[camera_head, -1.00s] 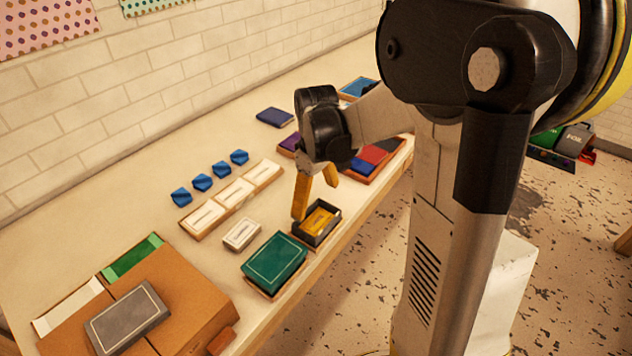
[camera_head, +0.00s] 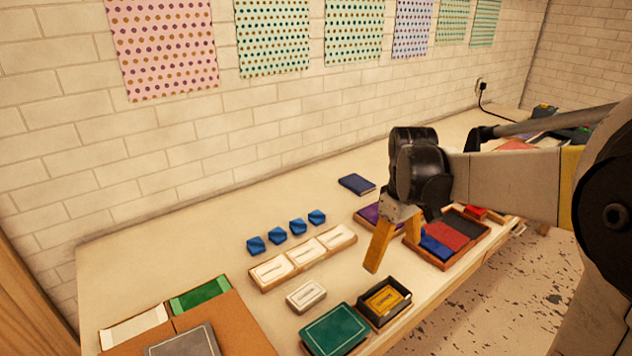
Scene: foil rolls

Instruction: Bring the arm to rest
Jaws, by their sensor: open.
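My gripper (camera_head: 394,250) is open, with two yellow fingers pointing down and nothing between them. It hangs over the front part of the long pale table (camera_head: 130,262). A dark box with a yellow block (camera_head: 386,299) inside sits below it, apart from the fingertips. My arm reaches in from the right edge of the view, with its dark wrist above the gripper. Behind the gripper, a wooden tray with blue, red and dark blocks (camera_head: 453,231) is partly hidden.
A green box (camera_head: 334,332), a small white box (camera_head: 306,295), a wooden tray of white blocks (camera_head: 304,257) and several blue pieces (camera_head: 297,227) lie on the table. A dark blue box (camera_head: 356,184) lies farther back. Bare tabletop shows at the left, along the brick wall.

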